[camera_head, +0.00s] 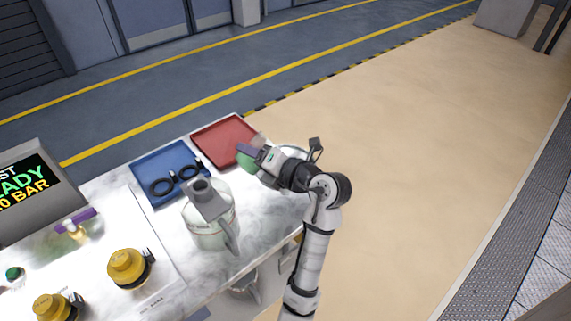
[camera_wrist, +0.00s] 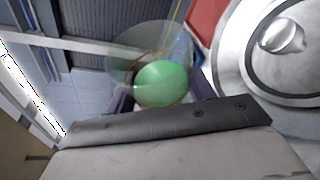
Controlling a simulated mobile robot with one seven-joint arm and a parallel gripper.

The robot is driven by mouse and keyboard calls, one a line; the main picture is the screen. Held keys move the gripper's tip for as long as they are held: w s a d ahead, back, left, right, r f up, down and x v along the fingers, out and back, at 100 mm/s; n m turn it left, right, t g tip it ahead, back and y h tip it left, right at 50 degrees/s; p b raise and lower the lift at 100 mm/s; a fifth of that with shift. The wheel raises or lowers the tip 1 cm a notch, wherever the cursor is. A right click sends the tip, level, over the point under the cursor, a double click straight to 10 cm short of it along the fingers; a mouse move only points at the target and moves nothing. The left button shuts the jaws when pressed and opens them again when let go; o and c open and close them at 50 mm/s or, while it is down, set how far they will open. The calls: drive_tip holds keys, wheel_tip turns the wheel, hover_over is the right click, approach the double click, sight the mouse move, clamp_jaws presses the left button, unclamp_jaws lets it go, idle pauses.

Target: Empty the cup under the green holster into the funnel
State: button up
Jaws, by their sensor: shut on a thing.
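My gripper (camera_wrist: 163,95) is shut on a clear cup (camera_wrist: 150,45) with green liquid (camera_wrist: 160,84) in it. In the wrist view the cup sits between the two purple fingertips. In the head view the green of the cup (camera_head: 246,160) shows beside my gripper (camera_head: 250,152), near the front right corner of the red tray. I cannot tell the cup's exact tilt. A round silver vessel, apparently the funnel (camera_wrist: 232,70), fills the right of the wrist view. In the head view its rim shows partly behind my wrist.
Yellow caps (camera_head: 126,266), a purple part (camera_head: 80,217) and a screen (camera_head: 30,185) are at left. Open floor lies right.

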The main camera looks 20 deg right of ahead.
drive_tip(key=shift+f+m, duration=0.15)
drive_tip(key=shift+m, duration=0.15)
idle(0.4)
drive_tip(key=shift+d+r+m+t+y, duration=0.1)
drive_tip(key=shift+r+m+t+y, duration=0.2)
drive_tip(key=shift+r+m+y, duration=0.3)
idle(0.7)
drive_tip(key=shift+w+d+f+m+t, duration=0.15)
drive_tip(key=shift+d+f+m+t, duration=0.15)
drive_tip(key=shift+d+f+m, duration=0.35)
idle(0.8)
drive_tip(key=shift+d+r+m+y, duration=0.3)
drive_tip(key=shift+r+m, duration=0.25)
drive_tip(key=shift+m, duration=0.4)
idle(0.3)
